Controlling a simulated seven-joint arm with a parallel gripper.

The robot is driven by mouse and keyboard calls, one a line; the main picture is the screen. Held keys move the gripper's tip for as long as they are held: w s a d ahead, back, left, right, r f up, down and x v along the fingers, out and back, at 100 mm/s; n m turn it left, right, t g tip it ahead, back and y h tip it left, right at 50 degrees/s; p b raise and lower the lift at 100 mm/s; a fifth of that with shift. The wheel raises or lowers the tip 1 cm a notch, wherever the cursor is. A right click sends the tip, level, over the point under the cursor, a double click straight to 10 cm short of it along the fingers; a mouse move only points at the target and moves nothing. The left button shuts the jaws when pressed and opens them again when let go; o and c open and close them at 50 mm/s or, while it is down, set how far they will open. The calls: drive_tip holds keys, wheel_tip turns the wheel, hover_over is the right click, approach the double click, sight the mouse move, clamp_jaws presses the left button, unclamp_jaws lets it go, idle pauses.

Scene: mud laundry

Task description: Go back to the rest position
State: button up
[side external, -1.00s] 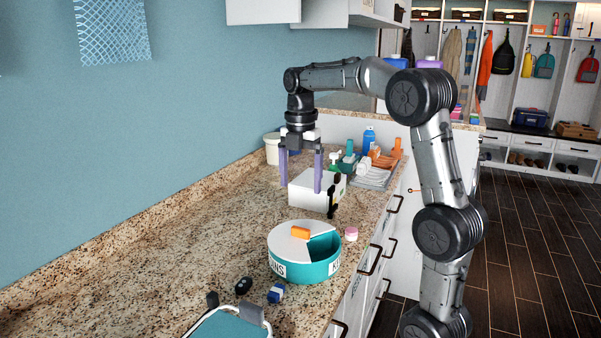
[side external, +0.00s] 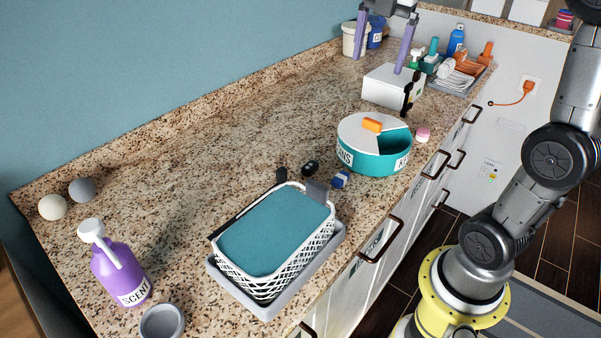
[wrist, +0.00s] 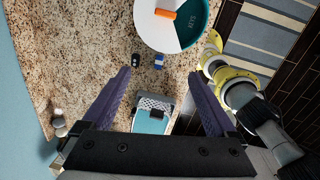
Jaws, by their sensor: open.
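My gripper (side external: 378,65) is open and empty, with its two purple fingers pointing down above the far part of the counter. In the side view its fingertips overlap the area of a white box (side external: 385,92); I cannot tell the exact height between them. In the wrist view the open gripper (wrist: 159,73) has nothing between its fingers. The upper part of my arm is outside the side view.
A round teal-and-white bin (side external: 368,163) with an orange handle stands near the counter's front edge. A white basket (side external: 292,262) holding teal cloth, a purple pump bottle (side external: 118,272) and a grey cup (side external: 162,321) are nearer. The counter's left middle is clear.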

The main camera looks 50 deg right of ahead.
drive_tip(key=s+a+m+t, duration=0.1)
drive_tip(key=s+a+m, duration=0.1)
drive_tip(key=s+a, duration=0.4)
drive_tip(key=s+a+f+m+t, duration=0.3)
drive_tip(key=s+a+f+m, duration=0.2)
drive_tip(key=m, duration=1.2)
drive_tip(key=s+f, duration=0.3)
drive_tip(key=f, duration=0.3)
drive_tip(key=shift+s+a+f+m, duration=0.2)
drive_tip(key=shift+s+m, duration=0.1)
drive_tip(key=shift+s, duration=0.05)
